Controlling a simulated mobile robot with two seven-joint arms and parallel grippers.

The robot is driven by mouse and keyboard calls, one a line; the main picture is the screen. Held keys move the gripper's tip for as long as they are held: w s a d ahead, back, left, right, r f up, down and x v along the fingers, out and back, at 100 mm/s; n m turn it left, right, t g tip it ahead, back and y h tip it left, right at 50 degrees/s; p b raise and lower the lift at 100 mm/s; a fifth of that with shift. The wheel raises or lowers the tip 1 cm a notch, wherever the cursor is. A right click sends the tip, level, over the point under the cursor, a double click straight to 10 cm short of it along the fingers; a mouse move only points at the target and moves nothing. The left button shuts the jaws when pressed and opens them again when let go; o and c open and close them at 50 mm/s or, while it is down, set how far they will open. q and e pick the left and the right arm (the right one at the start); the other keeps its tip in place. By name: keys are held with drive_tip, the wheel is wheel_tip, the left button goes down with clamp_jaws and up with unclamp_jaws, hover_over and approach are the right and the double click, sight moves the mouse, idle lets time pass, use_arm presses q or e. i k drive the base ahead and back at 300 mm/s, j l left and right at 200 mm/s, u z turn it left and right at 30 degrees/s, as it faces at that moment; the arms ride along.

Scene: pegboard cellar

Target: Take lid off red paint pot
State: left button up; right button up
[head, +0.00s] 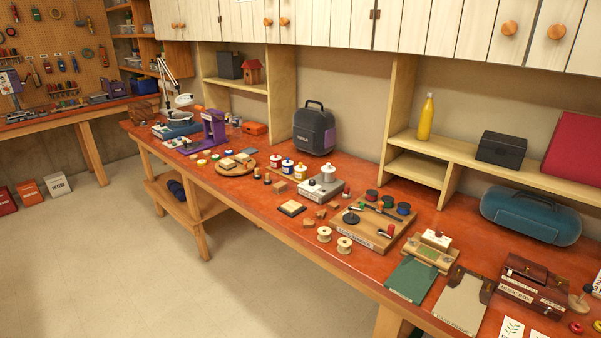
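The pots look upright with pale tops. They are too small for me to tell how the red pot's lid sits. Neither of my grippers is in view.
A dark grey case (314,129) stands behind the pots. A round wooden board (222,170) lies to their left and a grey device (320,190) to their right. A wooden board with tools (350,239) lies further right. Wall cabinets (340,22) hang above. The floor (170,285) in front is clear.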

sight(275, 157)
drive_tip(key=i+j+z, duration=0.1)
drive_tip(key=z, duration=0.35)
drive_tip(key=j+z, duration=0.15)
drive_tip(key=z, duration=0.3)
drive_tip(key=i+j+z, duration=0.1)
drive_tip(key=z, duration=0.35)
drive_tip(key=j+z, duration=0.3)
drive_tip(key=j, duration=0.2)
drive_tip(key=j+z, duration=0.3)
drive_tip(key=j, duration=0.25)
drive_tip(key=j+z, duration=0.15)
drive_tip(key=j, duration=0.2)
drive_tip(key=k+j+z, duration=0.1)
drive_tip(key=j, duration=0.2)
drive_tip(key=k+j+z, duration=0.15)
drive_tip(key=j, duration=0.2)
drive_tip(key=k+j, duration=0.1)
drive_tip(key=j, duration=0.3)
drive_tip(key=k+j+z, duration=0.1)
drive_tip(key=j, duration=0.35)
drive_tip(key=k+j, duration=0.15)
drive_tip(key=j, duration=0.25)
drive_tip(key=k+j, duration=0.15)
drive_tip(key=j, duration=0.25)
drive_tip(key=k+j+z, duration=0.1)
drive_tip(key=j, duration=0.3)
